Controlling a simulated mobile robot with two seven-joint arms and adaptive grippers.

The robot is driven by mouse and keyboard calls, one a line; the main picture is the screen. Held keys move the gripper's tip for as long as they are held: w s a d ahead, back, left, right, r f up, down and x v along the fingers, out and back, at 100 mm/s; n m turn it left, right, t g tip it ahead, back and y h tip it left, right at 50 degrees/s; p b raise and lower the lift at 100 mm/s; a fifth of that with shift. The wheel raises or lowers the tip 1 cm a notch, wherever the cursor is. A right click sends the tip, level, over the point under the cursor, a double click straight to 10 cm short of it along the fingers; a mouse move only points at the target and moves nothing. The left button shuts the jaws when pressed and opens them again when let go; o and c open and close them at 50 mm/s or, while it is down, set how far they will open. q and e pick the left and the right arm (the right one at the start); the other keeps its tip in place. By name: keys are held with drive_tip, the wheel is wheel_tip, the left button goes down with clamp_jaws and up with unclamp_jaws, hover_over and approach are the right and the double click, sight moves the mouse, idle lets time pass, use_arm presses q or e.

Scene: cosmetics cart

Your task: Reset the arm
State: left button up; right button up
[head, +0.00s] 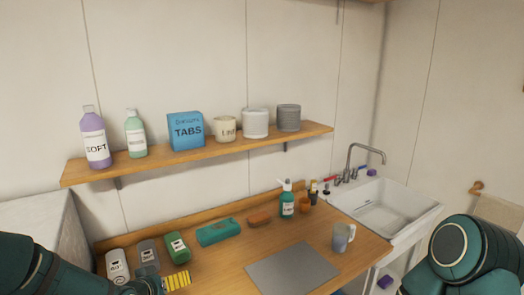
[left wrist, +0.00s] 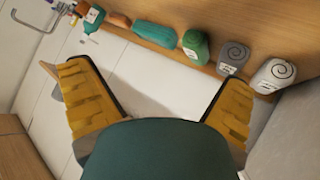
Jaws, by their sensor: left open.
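My left gripper shows at the bottom left of the head view (head: 172,283), with one yellow ridged finger visible near the front left of the wooden counter (head: 215,268). In the left wrist view my left gripper (left wrist: 146,78) has its two yellow fingers wide apart with nothing held between them; a pale surface shows behind the gap. My right arm shows at the right edge of the head view, but its gripper is out of frame.
A white bottle (head: 117,264), grey bottle (head: 148,254), green bottle (head: 177,246) and teal pack (head: 218,232) line the counter's back. A spray bottle (head: 287,204), mug (head: 343,237) and grey mat (head: 291,270) are further right. A loaded shelf (head: 205,156) hangs above; a sink (head: 388,205) is right.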

use_arm(q)
drive_tip(key=s+d+f+g, duration=0.1)
drive_tip(key=s+d+f, duration=0.1)
drive_tip(key=f, duration=0.1)
drive_tip(key=s+d+f+g, duration=0.1)
drive_tip(key=s+d+f, duration=0.1)
drive_tip(key=f, duration=0.1)
drive_tip(key=s+d+f+g, duration=0.1)
drive_tip(key=s+d+f, duration=0.1)
drive_tip(key=f, duration=0.1)
drive_tip(key=shift+d+f+h, duration=0.2)
drive_tip(key=shift+d+h, duration=0.05)
drive_tip(key=shift+h, duration=0.15)
drive_tip(key=shift+g, duration=0.8)
drive_tip(key=s+d+f, duration=0.1)
drive_tip(key=s, duration=0.1)
drive_tip(key=s+d+f, duration=0.2)
drive_tip(key=shift+f, duration=0.15)
drive_tip(key=s+d+f+g, duration=0.2)
drive_tip(key=s+d+f, duration=0.1)
drive_tip(key=s, duration=0.3)
drive_tip(key=s+d+f+g, duration=0.2)
drive_tip(key=s+d+f, duration=0.1)
drive_tip(key=s, duration=0.3)
wheel_tip(320, 180, down, 10)
drive_tip(key=b, duration=0.9)
drive_tip(key=shift+w+a+m+h, duration=0.2)
drive_tip(key=shift+m+h, duration=0.1)
